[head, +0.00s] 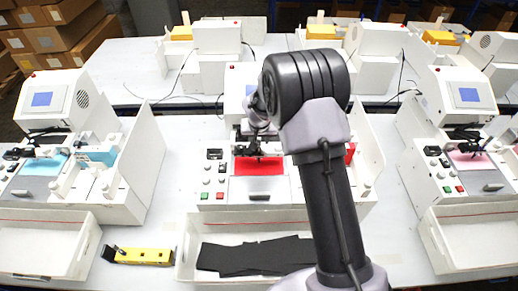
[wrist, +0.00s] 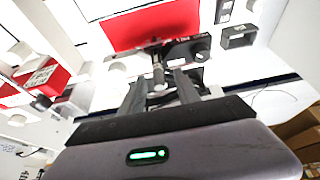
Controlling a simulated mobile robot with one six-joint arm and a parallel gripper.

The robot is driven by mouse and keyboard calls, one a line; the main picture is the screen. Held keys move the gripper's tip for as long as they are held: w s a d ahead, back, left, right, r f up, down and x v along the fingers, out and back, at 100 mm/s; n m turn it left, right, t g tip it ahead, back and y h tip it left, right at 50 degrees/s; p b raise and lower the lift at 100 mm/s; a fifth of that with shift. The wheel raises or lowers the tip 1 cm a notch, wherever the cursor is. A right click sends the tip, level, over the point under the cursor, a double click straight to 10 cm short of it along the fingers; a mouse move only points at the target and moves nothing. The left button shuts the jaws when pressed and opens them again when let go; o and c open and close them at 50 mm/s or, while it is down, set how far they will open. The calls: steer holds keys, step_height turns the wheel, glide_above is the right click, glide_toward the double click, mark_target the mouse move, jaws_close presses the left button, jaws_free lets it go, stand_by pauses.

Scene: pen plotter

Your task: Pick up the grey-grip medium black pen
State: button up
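In the wrist view my gripper (wrist: 160,92) is open, its two dark fingers spread. A small grey upright cylinder (wrist: 158,76) shows between and just beyond the fingertips, at the black plotter carriage (wrist: 178,52). It may be the grey-grip pen, but it is too small to be sure. A gap shows on each side of it. In the head view my gripper (head: 257,138) is over the middle plotter, close to its black carriage, above the red sheet (head: 258,168). My arm hides part of that machine.
A white tray (head: 188,262) with black sheets (head: 255,254) stands in front of the middle plotter. A yellow block (head: 145,257) with a small dark item lies left of it. Similar plotters stand left (head: 55,98) and right (head: 465,97). White side walls flank the middle machine.

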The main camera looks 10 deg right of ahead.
steer(key=shift+s+r, duration=0.1)
steer(key=shift+s, duration=0.05)
steer(key=shift+c, duration=1.3)
jaws_close()
